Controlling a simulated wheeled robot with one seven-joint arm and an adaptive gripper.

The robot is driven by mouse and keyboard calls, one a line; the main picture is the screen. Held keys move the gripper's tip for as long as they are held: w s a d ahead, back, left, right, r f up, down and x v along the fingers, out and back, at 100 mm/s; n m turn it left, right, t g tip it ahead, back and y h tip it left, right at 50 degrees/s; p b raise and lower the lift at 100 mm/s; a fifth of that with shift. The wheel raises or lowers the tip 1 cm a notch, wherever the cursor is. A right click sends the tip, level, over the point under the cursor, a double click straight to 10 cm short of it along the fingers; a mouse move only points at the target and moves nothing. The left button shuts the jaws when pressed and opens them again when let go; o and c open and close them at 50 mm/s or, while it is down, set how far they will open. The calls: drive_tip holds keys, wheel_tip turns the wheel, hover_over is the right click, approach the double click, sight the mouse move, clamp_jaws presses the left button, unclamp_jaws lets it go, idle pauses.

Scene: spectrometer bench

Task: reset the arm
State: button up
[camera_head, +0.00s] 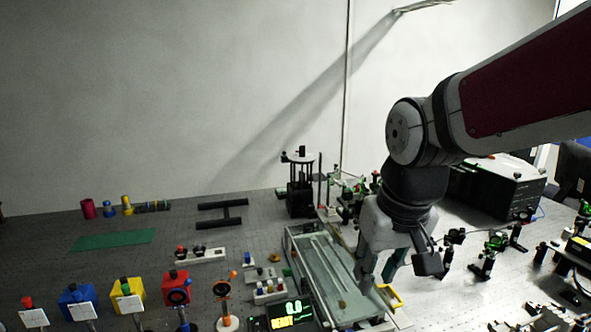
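My arm reaches in from the upper right. My gripper (394,272) hangs pointing down over the right side of a glass-like tray (322,268) on the bench. Its fingers look spread apart, and I see nothing held between them. Whether the fingertips touch the tray or hang above it is hard to tell from this angle.
Optical mounts crowd the bench (130,255) right of my gripper, before a black box (500,185). A dark post stand (300,185) is behind the tray. A lit display (288,315) and colored blocks (127,294) stand front left. A green mat (115,240) lies left.

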drive_tip(key=s+d+r+m+t, duration=0.1)
drive_tip(key=s+d+r, duration=0.1)
drive_tip(key=s, duration=0.4)
drive_tip(key=s+d+r+m+t, duration=0.1)
drive_tip(key=s+d, duration=0.3)
drive_tip(key=s, duration=0.2)
drive_tip(key=shift+s+d+r+t, duration=0.15)
drive_tip(key=shift+d+r+t, duration=0.15)
drive_tip(key=shift+r, duration=0.05)
drive_tip(key=shift+c, duration=0.5)
clamp_jaws()
